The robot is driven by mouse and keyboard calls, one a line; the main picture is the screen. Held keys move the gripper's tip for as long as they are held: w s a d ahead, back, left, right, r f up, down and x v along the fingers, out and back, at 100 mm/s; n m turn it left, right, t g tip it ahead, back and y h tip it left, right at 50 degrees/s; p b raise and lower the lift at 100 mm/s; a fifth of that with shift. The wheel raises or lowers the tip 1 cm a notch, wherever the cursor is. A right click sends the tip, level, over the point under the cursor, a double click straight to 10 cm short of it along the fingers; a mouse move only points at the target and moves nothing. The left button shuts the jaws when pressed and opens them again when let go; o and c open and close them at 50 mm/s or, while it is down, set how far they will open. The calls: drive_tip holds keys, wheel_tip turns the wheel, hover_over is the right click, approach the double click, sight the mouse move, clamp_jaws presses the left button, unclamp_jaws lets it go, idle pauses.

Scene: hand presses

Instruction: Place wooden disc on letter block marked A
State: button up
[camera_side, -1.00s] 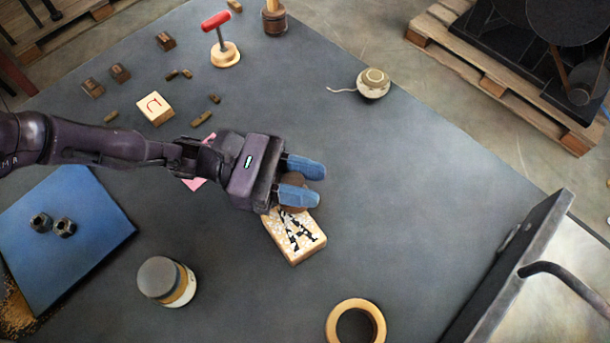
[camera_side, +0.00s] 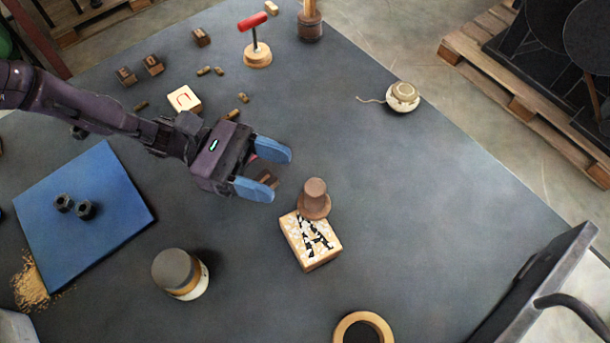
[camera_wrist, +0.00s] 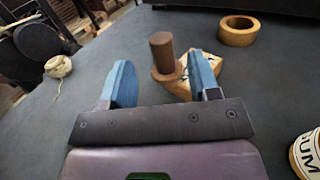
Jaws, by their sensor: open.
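The brown wooden disc (camera_side: 314,208), with an upright round peg on it, stands at the far edge of the letter block marked A (camera_side: 311,243). It overlaps that edge in the picture; I cannot tell how much of it rests on the block. The block is pale with a black patterned A. My gripper (camera_side: 264,170) is open and empty, left of the disc and apart from it. In the wrist view the disc (camera_wrist: 167,72) and the block (camera_wrist: 207,61) show beyond and between the blue fingers, the block partly hidden by the right finger.
A lidded jar (camera_side: 181,274) stands front left, a wooden ring (camera_side: 363,328) at front. A blue board (camera_side: 85,215) with dark nuts lies left. A block with a red letter (camera_side: 184,99), a red-handled press (camera_side: 257,45) and a twine ball (camera_side: 403,97) lie farther back. The table right of the block is clear.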

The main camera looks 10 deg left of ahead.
drive_tip(key=shift+v, duration=1.7)
drive_tip(key=s+a+r+m+y, duration=0.1)
drive_tip(key=a+r+m+y, duration=0.35)
drive_tip(key=a+r, duration=0.35)
drive_tip(key=s+a+r+m+y, duration=0.2)
drive_tip(key=a+r+m+y, duration=0.25)
drive_tip(key=r, duration=0.65)
drive_tip(key=s+a+r+m+t+y, duration=0.2)
drive_tip(key=s+a+t+y, duration=0.1)
drive_tip(key=a, duration=0.5)
drive_tip(key=s+a+r+m+t+y, duration=0.2)
drive_tip(key=s+a+r+t, duration=0.1)
drive_tip(key=s+a, duration=0.3)
drive_tip(key=s+a+r+m+t+y, duration=0.2)
drive_tip(key=s+a+r+t+y, duration=0.1)
drive_tip(key=a, duration=0.7)
drive_tip(key=shift+s+r+t+y, duration=0.15)
drive_tip(key=shift+s+t+y, duration=0.15)
drive_tip(key=shift+s, duration=0.4)
drive_tip(key=shift+d, duration=0.1)
